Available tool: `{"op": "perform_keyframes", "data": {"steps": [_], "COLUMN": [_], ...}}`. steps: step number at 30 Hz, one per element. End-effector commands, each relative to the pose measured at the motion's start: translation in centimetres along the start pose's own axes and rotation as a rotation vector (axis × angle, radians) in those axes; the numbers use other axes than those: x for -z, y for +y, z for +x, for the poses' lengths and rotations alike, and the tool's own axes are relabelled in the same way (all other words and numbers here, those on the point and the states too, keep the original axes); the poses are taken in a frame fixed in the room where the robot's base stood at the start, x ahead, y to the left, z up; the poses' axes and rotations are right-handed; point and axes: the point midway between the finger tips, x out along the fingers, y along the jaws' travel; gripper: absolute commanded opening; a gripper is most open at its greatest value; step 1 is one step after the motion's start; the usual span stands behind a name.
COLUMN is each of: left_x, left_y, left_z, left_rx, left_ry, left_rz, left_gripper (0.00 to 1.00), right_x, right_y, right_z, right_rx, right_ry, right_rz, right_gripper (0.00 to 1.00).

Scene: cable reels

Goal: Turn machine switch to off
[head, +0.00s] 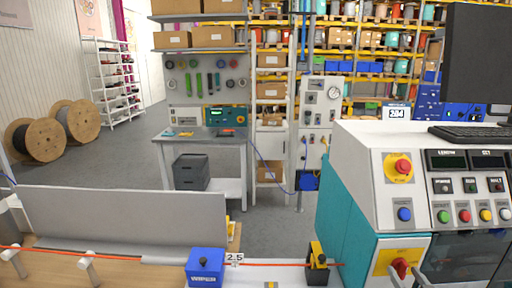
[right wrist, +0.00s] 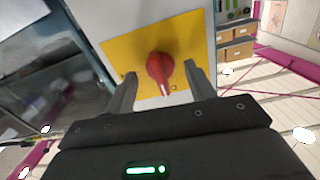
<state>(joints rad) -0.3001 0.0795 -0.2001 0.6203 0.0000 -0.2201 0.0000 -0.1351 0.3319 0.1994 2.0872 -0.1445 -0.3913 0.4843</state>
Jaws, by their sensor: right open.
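The machine switch is a red rotary knob (head: 400,266) on a yellow plate (head: 383,262), low on the front of the white and teal machine (head: 350,180). In the right wrist view the knob (right wrist: 160,70) is close ahead, its white pointer mark toward the bottom of the picture. My right gripper (right wrist: 160,74) is open, with one finger on each side of the knob and gaps between. In the head view the grey fingertips of my right gripper (head: 408,277) show at the bottom edge by the knob. My left gripper is not in view.
A red emergency button (head: 403,166) on a yellow plate and several coloured buttons (head: 464,215) sit higher on the panel. A keyboard (head: 475,132) and dark monitor (head: 476,50) are on top. A blue block (head: 205,266) stands on the bench at left.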

Motion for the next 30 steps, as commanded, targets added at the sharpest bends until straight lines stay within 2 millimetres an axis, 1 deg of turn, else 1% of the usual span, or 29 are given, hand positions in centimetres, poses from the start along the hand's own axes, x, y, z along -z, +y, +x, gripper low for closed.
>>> {"op": "perform_keyframes", "data": {"steps": [4,19,24,30], "left_x": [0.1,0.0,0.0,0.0], "left_y": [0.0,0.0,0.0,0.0], "left_z": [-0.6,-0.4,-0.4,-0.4], "left_rx": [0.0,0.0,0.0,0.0], "left_ry": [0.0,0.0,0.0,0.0], "left_rz": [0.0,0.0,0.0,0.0], "left_gripper": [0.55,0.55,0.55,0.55], "right_x": [0.1,0.0,0.0,0.1], "right_y": [0.0,0.0,0.0,0.0], "right_z": [-1.4,-5.6,-6.5,-6.6], "right_rx": [-0.001,-0.001,0.0,0.0], "right_ry": [-0.002,-0.002,-0.001,0.0], "right_rz": [0.0,0.0,0.0,0.0], "right_gripper": [0.55,0.55,0.55,0.55]}}
